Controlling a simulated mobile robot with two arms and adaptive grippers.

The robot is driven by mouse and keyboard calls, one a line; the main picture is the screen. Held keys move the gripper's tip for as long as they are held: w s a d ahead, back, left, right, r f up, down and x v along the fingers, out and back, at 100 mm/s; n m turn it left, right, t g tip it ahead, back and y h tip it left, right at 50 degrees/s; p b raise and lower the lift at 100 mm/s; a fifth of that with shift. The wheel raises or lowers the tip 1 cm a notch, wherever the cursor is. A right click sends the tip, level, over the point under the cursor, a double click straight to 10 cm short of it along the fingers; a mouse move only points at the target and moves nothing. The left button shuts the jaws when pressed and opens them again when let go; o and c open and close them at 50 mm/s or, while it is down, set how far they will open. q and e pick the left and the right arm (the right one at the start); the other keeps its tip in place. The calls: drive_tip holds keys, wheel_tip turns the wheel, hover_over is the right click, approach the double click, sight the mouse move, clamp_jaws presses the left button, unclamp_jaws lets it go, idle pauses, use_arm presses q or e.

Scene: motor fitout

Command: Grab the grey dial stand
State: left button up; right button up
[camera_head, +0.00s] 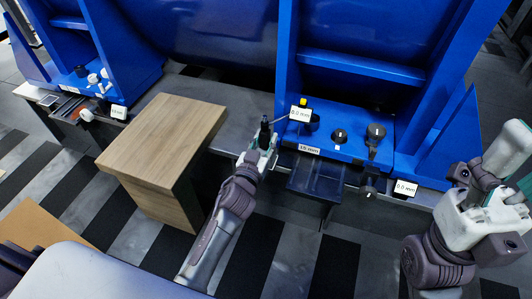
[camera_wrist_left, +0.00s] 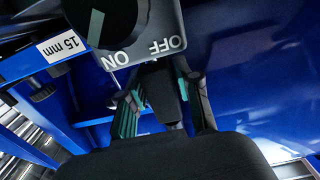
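The dial stand shows in the head view as a dark upright part (camera_head: 265,125) with a thin arm reaching right toward a white 0.0 mm readout. In the left wrist view its grey base with an ON/OFF knob (camera_wrist_left: 118,25) fills the top, close to the camera. My left gripper (camera_head: 262,143) is at the stand, its fingers apart on either side of a dark post. In the wrist view (camera_wrist_left: 158,95) a gap shows beside the post, and firm contact is not visible. My right gripper (camera_head: 478,190) is at the far right, away from the stand; its fingers are unclear.
A blue machine frame (camera_head: 335,65) stands behind, with a dark knob (camera_head: 339,136) and a 15 mm label (camera_head: 308,149) on its ledge. A second 0.0 mm readout (camera_head: 404,188) is at right. A wooden block table (camera_head: 165,130) stands left of my left arm.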

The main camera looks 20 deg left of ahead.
use_arm(q)
clamp_jaws()
drive_tip(key=shift+r, duration=0.2)
drive_tip(key=shift+w+r, duration=0.1)
